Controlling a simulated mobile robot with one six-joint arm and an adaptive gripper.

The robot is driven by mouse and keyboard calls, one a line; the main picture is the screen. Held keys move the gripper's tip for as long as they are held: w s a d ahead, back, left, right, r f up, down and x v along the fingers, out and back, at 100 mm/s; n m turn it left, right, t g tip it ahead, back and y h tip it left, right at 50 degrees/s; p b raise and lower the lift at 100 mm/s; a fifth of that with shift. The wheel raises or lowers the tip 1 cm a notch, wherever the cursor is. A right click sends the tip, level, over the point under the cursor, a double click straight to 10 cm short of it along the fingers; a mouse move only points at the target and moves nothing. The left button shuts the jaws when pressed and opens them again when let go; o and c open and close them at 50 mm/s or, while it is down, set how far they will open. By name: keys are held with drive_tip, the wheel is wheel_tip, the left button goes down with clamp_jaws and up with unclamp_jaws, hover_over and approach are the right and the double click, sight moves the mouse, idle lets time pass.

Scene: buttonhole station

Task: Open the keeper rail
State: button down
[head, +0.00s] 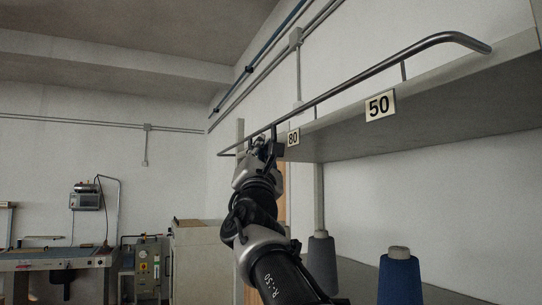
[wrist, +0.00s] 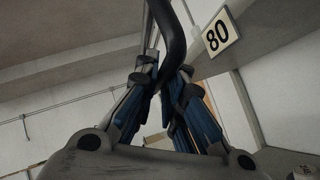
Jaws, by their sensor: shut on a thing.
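The keeper rail (head: 365,76) is a grey metal bar along the front of the upper shelf, bent at its near right end. It also shows in the wrist view (wrist: 171,38) as a dark bar running down between the fingers. My gripper (head: 262,143) is up at the far part of the rail, just left of the "80" label (head: 293,138). In the wrist view my gripper (wrist: 160,88) has its two blue-and-black fingers on either side of the bar, shut on it. The exact contact is partly hidden by the fingertips.
The upper shelf (head: 455,108) carries the "50" label (head: 380,106). Below it stand a dark blue thread cone (head: 399,278) and a grey one (head: 321,262). A workbench (head: 58,258) and a control box (head: 149,262) stand at the far left. Open air lies left of the arm.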

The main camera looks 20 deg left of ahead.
drive_tip(key=shift+d+r+n+y, duration=0.1)
drive_tip(key=shift+d+n+y, duration=0.2)
drive_tip(key=shift+n, duration=0.1)
drive_tip(key=c, duration=2.1)
unclamp_jaws()
drive_tip(key=shift+c, duration=0.2)
drive_tip(key=o, duration=0.4)
drive_tip(key=shift+w+d, duration=0.15)
drive_tip(key=shift+w, duration=0.2)
drive_tip(key=shift+o, duration=0.3)
drive_tip(key=shift+s, duration=0.1)
drive_tip(key=shift+s+a+f, duration=0.1)
drive_tip(key=shift+a+f, duration=0.1)
drive_tip(key=shift+f, duration=0.05)
drive_tip(key=v, duration=1.1)
drive_tip(key=shift+s+d+f, duration=0.2)
drive_tip(key=shift+s+f, duration=0.05)
